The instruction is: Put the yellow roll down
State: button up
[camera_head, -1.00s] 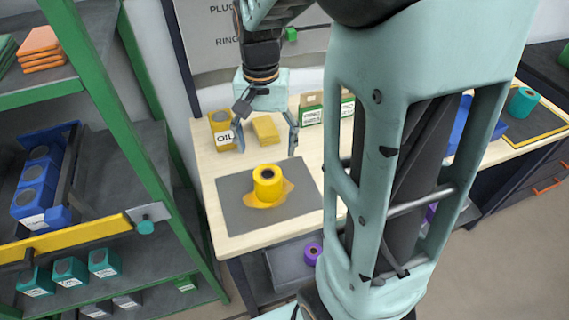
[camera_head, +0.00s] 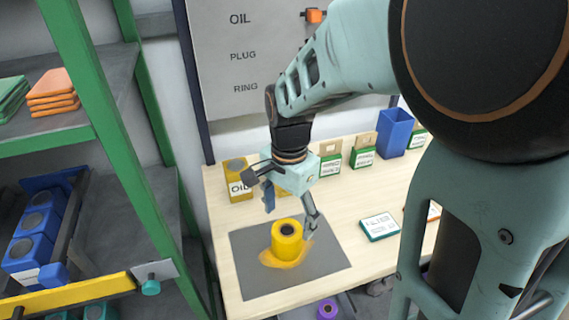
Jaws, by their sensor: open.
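The yellow roll (camera_head: 287,240) stands upright on the grey mat (camera_head: 250,283) on the wooden table. A flat orange-yellow patch (camera_head: 284,260) spreads on the mat around the roll's base. My gripper (camera_head: 290,214) is open, its fingers pointing down just above and behind the roll. One finger is left of the roll's top and the other right of it. I cannot tell whether either finger touches the roll.
An oil box (camera_head: 237,184) stands behind the mat at left. Small green boxes (camera_head: 362,158) and a blue bin (camera_head: 396,131) line the table's back. A labelled card (camera_head: 379,227) lies right of the mat. A green shelf frame (camera_head: 130,170) rises at left.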

aim_at(288, 229)
notch_tip(288, 229, down, 7)
jog(key=shift+s, duration=0.15)
dwell(0.4)
jog(key=c, duration=1.5)
jog(key=shift+c, duration=0.2)
jog(key=shift+r, duration=0.1)
